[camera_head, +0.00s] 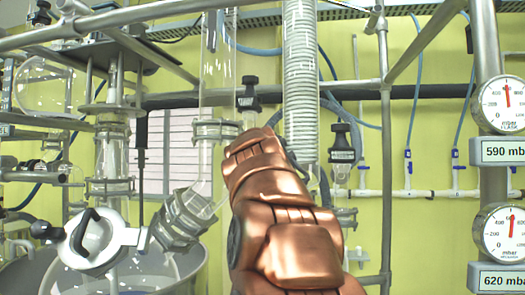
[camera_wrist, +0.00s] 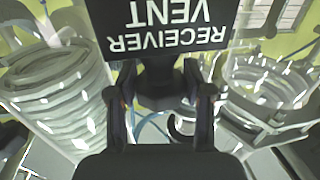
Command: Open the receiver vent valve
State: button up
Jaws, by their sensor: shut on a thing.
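The receiver vent valve shows in the wrist view by its black label plate (camera_wrist: 168,32), whose white lettering reads "RECEIVER VENT" upside down. Its black handle (camera_wrist: 158,78) is below the plate in the picture. My gripper (camera_wrist: 162,95) has one finger on each side of this handle and is shut on it. In the head view, a black valve top (camera_head: 249,88) rises just above the end of my copper arm, between a glass tube and the coil condenser. My arm hides the fingers and the lower part of the valve there. I cannot tell the handle's exact angle.
The coil condenser (camera_head: 301,75) stands close right of my arm, and a flanged glass joint (camera_head: 216,131) close left. Another black-topped valve (camera_head: 342,142) is further right. Metal frame bars cross the view. Two gauges (camera_head: 505,104) (camera_head: 504,234) sit at the right edge.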

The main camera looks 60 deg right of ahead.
jog(key=shift+r+n+t+y+p, duration=0.15)
jog(key=shift+n+t+y+p, duration=0.4)
jog(key=shift+t, duration=0.25)
jog(key=shift+s+r+n+t+y+p, duration=0.1)
jog(key=shift+n+t+y+p, duration=0.55)
jog(key=shift+t+p, duration=0.25)
jog(key=shift+n+t+y+p, duration=0.4)
jog(key=shift+n+p, duration=0.1)
jog(key=shift+p, duration=0.2)
jog(key=shift+n+t+y+p, duration=0.3)
jog(key=shift+y, duration=0.1)
jog(key=o, duration=1.2)
jog(key=shift+f, duration=0.2)
jog(key=shift+c, duration=0.2)
